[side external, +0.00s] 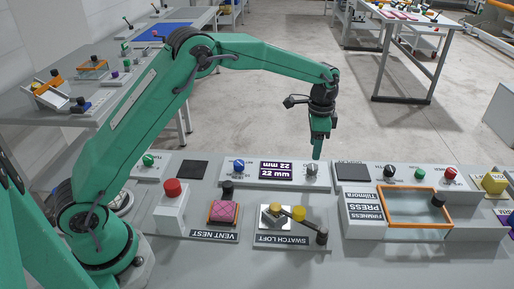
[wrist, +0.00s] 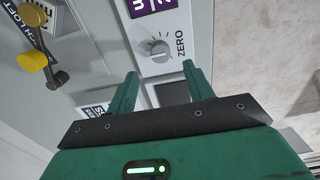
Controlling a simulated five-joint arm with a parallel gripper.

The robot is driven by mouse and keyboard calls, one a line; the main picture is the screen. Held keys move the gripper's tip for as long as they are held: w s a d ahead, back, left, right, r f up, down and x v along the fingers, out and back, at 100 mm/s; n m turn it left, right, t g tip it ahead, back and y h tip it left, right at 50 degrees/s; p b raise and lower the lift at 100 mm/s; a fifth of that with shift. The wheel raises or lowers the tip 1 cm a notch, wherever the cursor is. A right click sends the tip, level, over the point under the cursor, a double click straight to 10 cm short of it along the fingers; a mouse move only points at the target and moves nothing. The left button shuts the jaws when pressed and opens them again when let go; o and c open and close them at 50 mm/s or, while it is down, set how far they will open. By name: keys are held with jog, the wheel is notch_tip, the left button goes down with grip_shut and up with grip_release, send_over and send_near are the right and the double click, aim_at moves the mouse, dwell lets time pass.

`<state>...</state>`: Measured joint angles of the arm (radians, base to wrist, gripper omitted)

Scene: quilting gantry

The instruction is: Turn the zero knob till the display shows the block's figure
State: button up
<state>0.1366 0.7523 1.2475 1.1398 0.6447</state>
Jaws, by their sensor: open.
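The grey zero knob (wrist: 158,48) sits on a pale panel beside the printed word ZERO, its pointer line visible. It also shows in the side view (side external: 311,170), right of the dark purple display (side external: 275,171). In the side view my gripper (side external: 317,152) points down just above the knob. I cannot make out a figure on any block.
The swatch loft station (side external: 273,240), with yellow knobs and a dark lever knob, stands in front of the display. A blue knob (side external: 238,166) is left of the display. The orange-framed press (side external: 387,226) lies to the right. Open floor lies behind the panel.

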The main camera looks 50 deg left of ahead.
aim_at(313, 166)
jog(key=shift+f, duration=0.25)
jog(key=shift+f, duration=3.75)
jog(key=c, duration=1)
jog(key=shift+n, duration=0.4)
jog(key=n, duration=1.1)
jog(key=shift+w+d, duration=0.1)
